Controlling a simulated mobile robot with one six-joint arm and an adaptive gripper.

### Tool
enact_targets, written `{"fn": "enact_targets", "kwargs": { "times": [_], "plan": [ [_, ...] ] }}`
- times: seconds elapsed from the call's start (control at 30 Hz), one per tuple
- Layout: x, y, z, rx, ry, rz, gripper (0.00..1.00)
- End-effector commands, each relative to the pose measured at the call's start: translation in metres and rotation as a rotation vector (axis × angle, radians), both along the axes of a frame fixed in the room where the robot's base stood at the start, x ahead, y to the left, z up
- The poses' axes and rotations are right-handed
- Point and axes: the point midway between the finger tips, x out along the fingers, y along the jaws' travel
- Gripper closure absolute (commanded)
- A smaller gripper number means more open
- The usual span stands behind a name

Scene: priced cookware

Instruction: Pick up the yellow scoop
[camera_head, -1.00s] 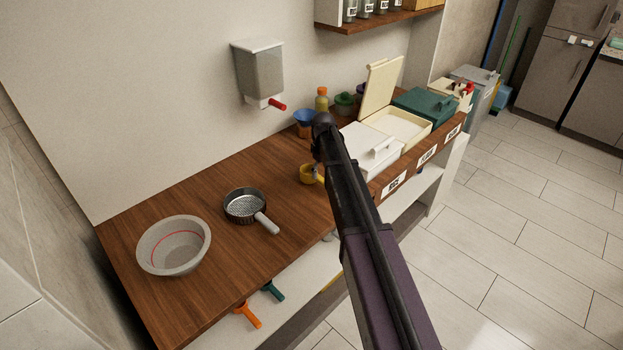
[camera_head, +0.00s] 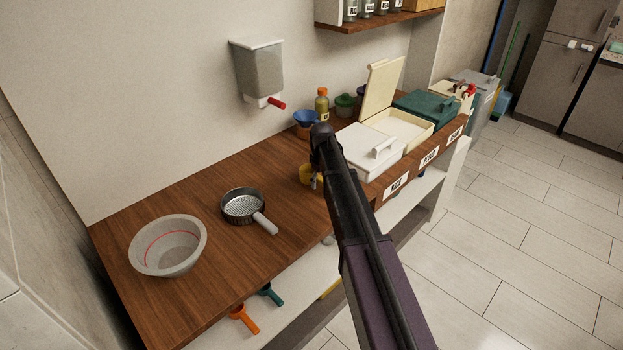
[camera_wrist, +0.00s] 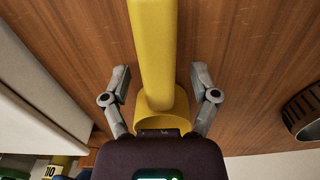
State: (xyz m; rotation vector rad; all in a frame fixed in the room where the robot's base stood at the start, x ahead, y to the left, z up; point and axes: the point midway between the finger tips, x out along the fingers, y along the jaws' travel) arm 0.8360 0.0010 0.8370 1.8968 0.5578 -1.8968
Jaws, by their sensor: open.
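The yellow scoop (camera_head: 307,174) lies on the wooden counter, partly hidden behind my arm in the head view. In the wrist view the scoop (camera_wrist: 153,50) has its long handle running up the picture and its round cup lower down, partly hidden by my gripper's body. My gripper (camera_wrist: 160,82) is open, with one finger on each side of the scoop. Clear gaps show between the fingers and the scoop. In the head view my gripper (camera_head: 316,182) is mostly hidden by my arm at the scoop.
A sieve (camera_head: 243,206) and a grey bowl (camera_head: 169,245) stand on the counter to the left. A white lidded bin (camera_head: 368,150) and an open cream bin (camera_head: 405,127) are to the right. A dispenser (camera_head: 258,70) hangs on the wall.

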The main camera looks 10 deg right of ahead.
Motion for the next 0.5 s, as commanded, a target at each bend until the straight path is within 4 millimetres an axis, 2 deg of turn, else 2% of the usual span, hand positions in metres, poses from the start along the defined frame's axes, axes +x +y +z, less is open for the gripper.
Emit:
{"fn": "enact_targets", "kwargs": {
  "times": [0.3, 0.33, 0.5],
  "plan": [
    [-0.0001, 0.0001, 0.0001, 0.000, 0.000, 0.000, 0.23],
    [-0.0001, 0.0001, 0.0001, 0.000, 0.000, 0.000, 0.26],
    [0.0000, 0.0002, 0.0000, 0.000, 0.000, 0.000, 0.76]
  ]
}}
